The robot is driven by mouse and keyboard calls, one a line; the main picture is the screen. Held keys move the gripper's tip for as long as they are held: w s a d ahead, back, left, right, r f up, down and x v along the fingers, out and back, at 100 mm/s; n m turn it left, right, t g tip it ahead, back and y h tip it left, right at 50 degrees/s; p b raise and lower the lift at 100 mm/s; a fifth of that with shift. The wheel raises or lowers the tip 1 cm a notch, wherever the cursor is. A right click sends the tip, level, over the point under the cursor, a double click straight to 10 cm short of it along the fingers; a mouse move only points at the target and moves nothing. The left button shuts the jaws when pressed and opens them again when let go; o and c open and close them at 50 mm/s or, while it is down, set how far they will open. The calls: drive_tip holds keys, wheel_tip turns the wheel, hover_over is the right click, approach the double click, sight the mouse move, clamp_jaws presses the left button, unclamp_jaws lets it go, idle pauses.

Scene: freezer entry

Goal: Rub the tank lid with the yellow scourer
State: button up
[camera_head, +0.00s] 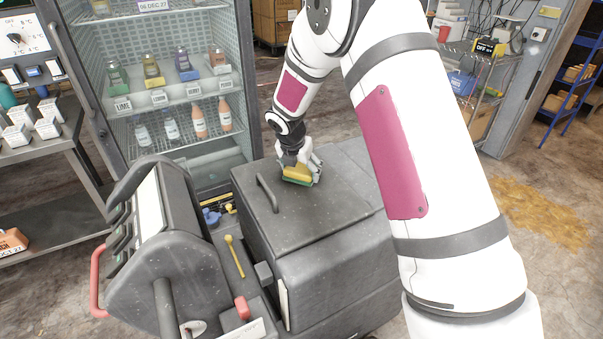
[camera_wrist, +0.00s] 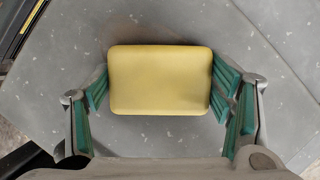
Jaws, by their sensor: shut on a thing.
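The yellow scourer (camera_head: 297,174) has a green underside and is low over the grey tank lid (camera_head: 285,222), towards its far side. I cannot tell whether it touches the lid. In the wrist view the scourer (camera_wrist: 160,80) shows its yellow face, lying level and crosswise between the fingers. My gripper (camera_head: 300,165) is shut on the scourer's two short ends, also seen in the wrist view (camera_wrist: 160,88). The speckled lid surface (camera_wrist: 200,20) fills most of the wrist view around it. My arm covers part of the tank's right side in the head view.
A black handle (camera_head: 267,193) stands up on the lid left of the scourer. A machine console (camera_head: 165,255) with a red handle is at the front left. A glass-door fridge with bottles (camera_head: 165,95) stands behind. The lid's front half is clear.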

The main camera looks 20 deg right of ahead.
sight(314, 185)
drive_tip(key=shift+w+a+f+b, duration=0.1)
drive_tip(key=shift+w+a+b, duration=0.1)
drive_tip(key=shift+w+b, duration=0.7)
drive_tip(key=shift+w+a+f+b, duration=0.15)
drive_tip(key=shift+w+b, duration=0.5)
drive_tip(key=shift+w, duration=0.35)
drive_tip(key=shift+w+a+r+b, duration=0.1)
drive_tip(key=shift+w+a+b, duration=0.15)
drive_tip(key=shift+w+b, duration=0.7)
drive_tip(key=shift+w+a+r+b, duration=0.1)
drive_tip(key=shift+w+a+b, duration=0.1)
drive_tip(key=shift+w+b, duration=0.65)
drive_tip(key=shift+w+d+f, duration=0.1)
drive_tip(key=shift+w+d, duration=0.1)
drive_tip(key=shift+d, duration=0.35)
drive_tip(key=shift+w+d, duration=0.2)
drive_tip(key=shift+d, duration=0.3)
drive_tip(key=shift+s+d+p, duration=0.25)
drive_tip(key=shift+s+p, duration=0.55)
drive_tip(key=shift+s, duration=0.25)
drive_tip(key=shift+s+d+p, duration=0.25)
drive_tip(key=shift+s+p, duration=0.5)
drive_tip(key=shift+s, duration=0.25)
